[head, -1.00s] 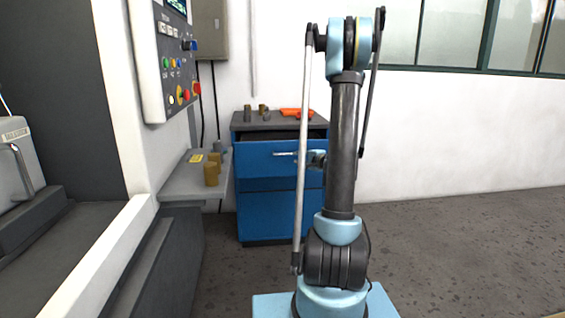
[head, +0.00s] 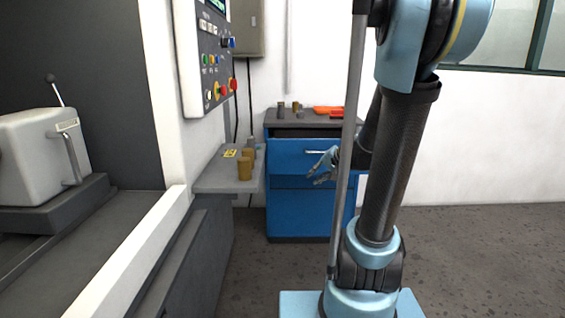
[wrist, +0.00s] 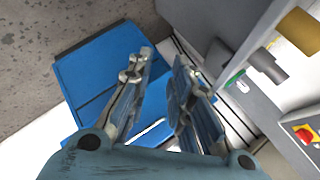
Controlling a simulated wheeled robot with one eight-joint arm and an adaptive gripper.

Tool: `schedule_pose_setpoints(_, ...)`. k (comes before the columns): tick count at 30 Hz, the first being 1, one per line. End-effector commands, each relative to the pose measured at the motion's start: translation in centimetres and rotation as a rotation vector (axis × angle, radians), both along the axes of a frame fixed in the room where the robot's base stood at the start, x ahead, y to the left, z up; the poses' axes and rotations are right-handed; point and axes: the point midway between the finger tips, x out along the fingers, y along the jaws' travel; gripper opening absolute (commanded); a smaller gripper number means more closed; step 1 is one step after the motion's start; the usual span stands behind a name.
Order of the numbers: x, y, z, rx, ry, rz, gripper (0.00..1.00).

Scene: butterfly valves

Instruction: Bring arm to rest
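My gripper (head: 318,174) shows in the head view in front of the blue cabinet (head: 292,208), just left of my arm's metal rod. In the wrist view my gripper (wrist: 164,62) has its two fingers spread, with a clear gap and nothing between them. The blue cabinet (wrist: 85,75) lies beyond the fingers there. My arm (head: 395,165) rises on the right in the head view, its upper link leaning right and its top cut off by the frame. Part of the forearm is hidden behind that link.
A grey shelf (head: 215,178) with brass-coloured cylinders (head: 245,165) juts out left of the cabinet, below a control panel (head: 208,65). The cabinet's top drawer (head: 290,155) looks pulled out. Orange items (head: 328,110) lie on its top. Floor (head: 480,255) at right is clear.

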Motion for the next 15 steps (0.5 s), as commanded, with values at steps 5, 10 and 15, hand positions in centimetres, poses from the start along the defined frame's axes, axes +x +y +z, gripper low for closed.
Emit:
schedule_pose_setpoints(5, -4.9, 0.3, -1.0, -0.12, 0.052, 0.08, 0.2)
schedule_pose_setpoints(10, -9.4, -0.1, -2.1, -0.234, 0.102, 0.153, 0.2)
schedule_pose_setpoints(15, -13.8, -1.0, -3.4, -0.349, 0.155, 0.223, 0.2)
